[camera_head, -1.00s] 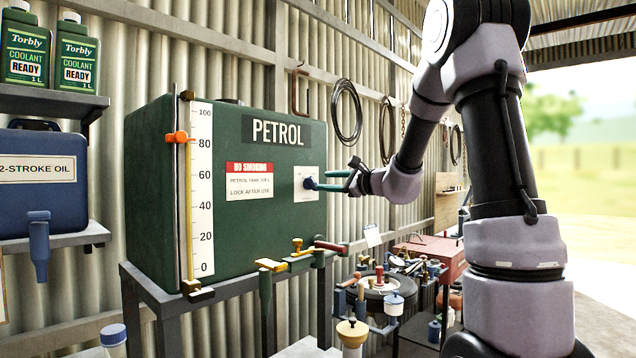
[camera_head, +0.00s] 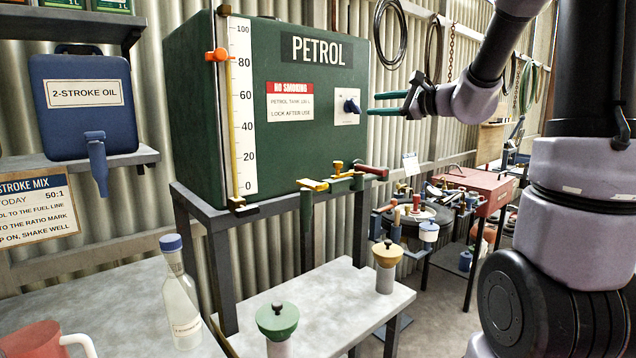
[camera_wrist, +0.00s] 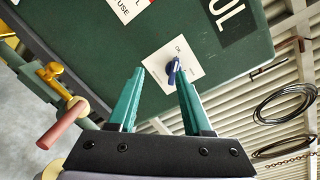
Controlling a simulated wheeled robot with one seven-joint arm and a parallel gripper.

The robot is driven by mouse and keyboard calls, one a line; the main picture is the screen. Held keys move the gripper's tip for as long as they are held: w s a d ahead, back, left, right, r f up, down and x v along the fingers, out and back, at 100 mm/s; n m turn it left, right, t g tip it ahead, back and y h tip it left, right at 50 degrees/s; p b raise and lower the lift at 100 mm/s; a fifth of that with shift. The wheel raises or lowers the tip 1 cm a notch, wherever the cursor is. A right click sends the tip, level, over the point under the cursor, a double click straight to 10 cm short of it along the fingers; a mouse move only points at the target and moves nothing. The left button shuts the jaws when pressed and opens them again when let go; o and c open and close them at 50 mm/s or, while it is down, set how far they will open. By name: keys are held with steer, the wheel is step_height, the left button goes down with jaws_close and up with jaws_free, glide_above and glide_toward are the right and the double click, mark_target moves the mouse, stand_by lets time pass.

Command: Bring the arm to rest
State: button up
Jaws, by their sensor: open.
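My gripper (camera_head: 388,104) has green fingers and is open and empty. It is held in the air in front of the right part of the green petrol tank (camera_head: 262,165). A dark blue knob (camera_head: 351,106) on a white plate sits on the tank's front, just left of my fingertips. In the wrist view the knob (camera_wrist: 173,70) shows beyond the parted fingers (camera_wrist: 160,85), and a gap appears to lie between them and it. My arm reaches in from the right.
Taps (camera_head: 335,178) stick out below the tank. A red toolbox (camera_head: 478,188) and a cluttered stand (camera_head: 415,217) lie to the right.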

steer(key=s+a+f+n+g+h, duration=0.1)
steer(key=s+a+f+n+g, duration=0.2)
steer(key=s, duration=0.6)
steer(key=s+a+f+n+g+h, duration=0.1)
steer(key=s+a+n+g, duration=0.25)
steer(key=s+n, duration=0.4)
steer(key=s+d+f+n+h, duration=0.3)
steer(key=s+d+h, duration=0.4)
steer(key=s, duration=0.4)
steer(key=shift+s+d, duration=0.15)
steer(key=shift+d, duration=0.65)
steer(key=shift+t, duration=0.25)
